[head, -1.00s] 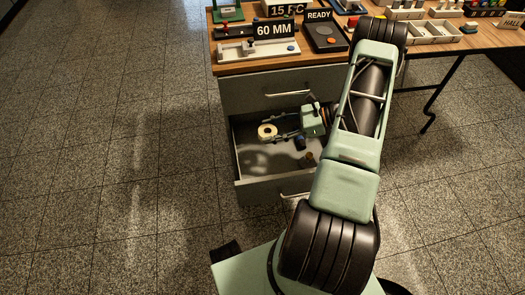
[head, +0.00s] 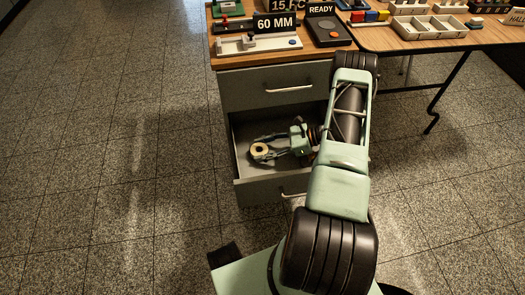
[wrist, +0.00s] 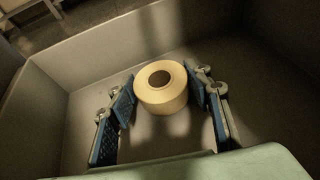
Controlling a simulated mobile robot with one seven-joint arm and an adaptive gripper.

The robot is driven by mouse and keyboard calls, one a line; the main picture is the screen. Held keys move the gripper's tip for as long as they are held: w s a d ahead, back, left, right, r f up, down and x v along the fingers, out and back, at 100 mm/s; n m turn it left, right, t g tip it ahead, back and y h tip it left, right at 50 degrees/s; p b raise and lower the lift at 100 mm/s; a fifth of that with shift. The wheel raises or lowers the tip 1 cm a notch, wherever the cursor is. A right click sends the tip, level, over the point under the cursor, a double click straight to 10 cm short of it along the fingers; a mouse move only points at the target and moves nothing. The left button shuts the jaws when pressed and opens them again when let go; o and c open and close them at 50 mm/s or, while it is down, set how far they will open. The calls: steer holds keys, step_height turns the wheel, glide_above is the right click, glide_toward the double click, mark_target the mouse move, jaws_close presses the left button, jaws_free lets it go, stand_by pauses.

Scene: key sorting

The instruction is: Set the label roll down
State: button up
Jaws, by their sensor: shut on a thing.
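The label roll (wrist: 162,101) is a cream-yellow ring with a dark central hole. My gripper (wrist: 160,90) is shut on it, with one blue-padded finger at each side. In the head view the roll (head: 260,154) is at the tips of my gripper (head: 261,149), inside the open drawer (head: 240,183). The roll is upright, hole facing up, low over the drawer floor. I cannot tell whether its underside touches the floor.
The drawer walls (wrist: 52,92) stand close around my gripper. A closed drawer (head: 270,90) is above, under the wooden top with a 60 MM sign (head: 275,24) and a READY tray (head: 328,32). Bare drawer floor (wrist: 265,85) lies right of the roll.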

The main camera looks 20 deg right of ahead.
steer(key=shift+f, duration=0.1)
steer(key=o, duration=0.7)
steer(key=shift+f, duration=0.2)
steer(key=o, duration=0.4)
steer(key=shift+o, duration=0.2)
steer(key=shift+r, duration=0.1)
steer(key=shift+r, duration=0.1)
steer(key=shift+d+r, duration=0.25)
steer(key=shift+d, duration=0.05)
steer(key=p+v, duration=0.2)
steer(key=v, duration=0.9)
steer(key=shift+s+d, duration=0.15)
